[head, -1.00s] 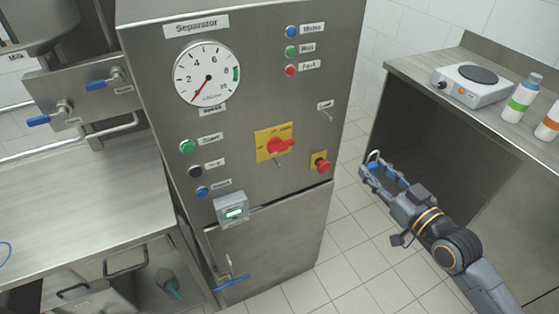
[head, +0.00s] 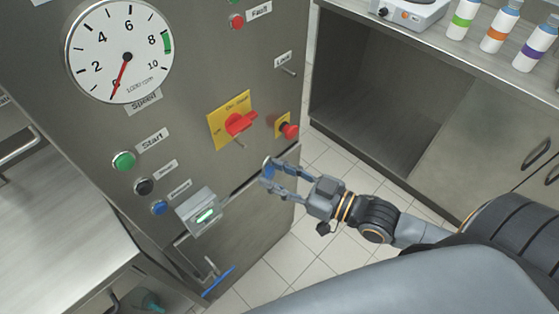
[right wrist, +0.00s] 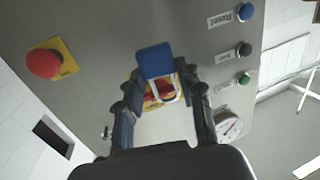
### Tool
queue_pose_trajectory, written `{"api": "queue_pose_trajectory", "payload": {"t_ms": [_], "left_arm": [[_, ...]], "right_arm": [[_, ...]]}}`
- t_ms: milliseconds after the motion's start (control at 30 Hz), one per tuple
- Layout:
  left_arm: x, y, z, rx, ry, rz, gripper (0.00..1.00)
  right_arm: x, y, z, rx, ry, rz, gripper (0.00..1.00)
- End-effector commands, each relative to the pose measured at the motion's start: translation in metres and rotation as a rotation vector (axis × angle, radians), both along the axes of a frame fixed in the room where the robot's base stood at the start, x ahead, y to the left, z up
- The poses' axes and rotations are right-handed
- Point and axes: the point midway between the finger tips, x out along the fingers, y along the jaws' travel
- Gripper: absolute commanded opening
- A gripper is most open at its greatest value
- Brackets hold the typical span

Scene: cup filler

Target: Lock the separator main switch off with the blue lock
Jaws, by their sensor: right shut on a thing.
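The separator main switch (head: 240,123) is a red rotary handle on a yellow plate, on the steel cabinet front. My right gripper (head: 271,176) is shut on the blue lock (head: 268,171), in front of the cabinet, below and right of the switch. In the right wrist view the blue lock (right wrist: 155,60) sits between the fingertips (right wrist: 156,80), its metal shackle extending down the picture. The shackle overlaps the red switch (right wrist: 160,89) in that view and partly hides it. In the head view the lock is apart from the switch. My left gripper is not in view.
A red mushroom button (head: 290,130) on a yellow plate is right of the switch. A counter with bottles (head: 499,28) stands at right. Tiled floor shows between.

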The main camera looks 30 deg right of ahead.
Motion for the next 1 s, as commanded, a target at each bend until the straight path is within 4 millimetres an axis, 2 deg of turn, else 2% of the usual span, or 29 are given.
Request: {"api": "queue_pose_trajectory", "payload": {"t_ms": [33, 100, 267, 367, 667, 1000], "left_arm": [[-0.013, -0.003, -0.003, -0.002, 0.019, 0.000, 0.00], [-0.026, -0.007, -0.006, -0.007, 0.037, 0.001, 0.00], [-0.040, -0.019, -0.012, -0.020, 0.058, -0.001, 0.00], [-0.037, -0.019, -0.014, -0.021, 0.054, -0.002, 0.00], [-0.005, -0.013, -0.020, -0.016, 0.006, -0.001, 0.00], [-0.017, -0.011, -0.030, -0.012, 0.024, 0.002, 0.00]], "right_arm": [[0.003, 0.001, 0.000, 0.002, -0.002, -0.001, 0.02], [0.006, 0.002, -0.001, 0.002, -0.003, -0.002, 0.02], [0.016, 0.005, -0.001, 0.002, -0.003, -0.002, 0.02], [0.021, 0.007, -0.002, 0.002, -0.003, -0.002, 0.02], [0.038, 0.013, -0.003, 0.003, -0.004, -0.002, 0.02], [0.057, 0.020, -0.005, 0.002, -0.003, -0.002, 0.02]]}}
